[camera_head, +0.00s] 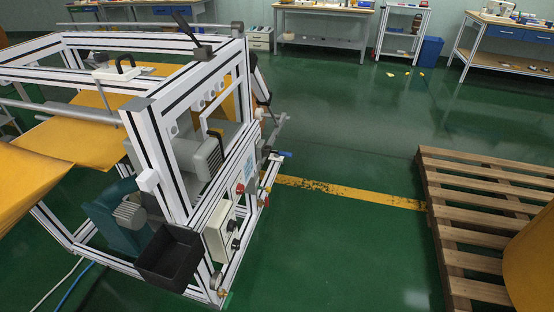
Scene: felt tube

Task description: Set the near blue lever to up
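A small blue lever (286,154) sticks out to the right from the right side of the white-framed machine (178,190), at about mid height. It looks roughly level, though it is too small to tell its exact angle. Below it, small red parts (267,178) and brass-coloured fittings sit along the same side of the frame. I cannot make out clearly whether another blue lever is among them. My gripper is not in view.
A grey control box (220,232) with dark knobs and a black bin (168,258) are on the machine's front. Yellow-orange felt (38,172) runs at left. A wooden pallet (470,200) carries a yellow roll at right.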

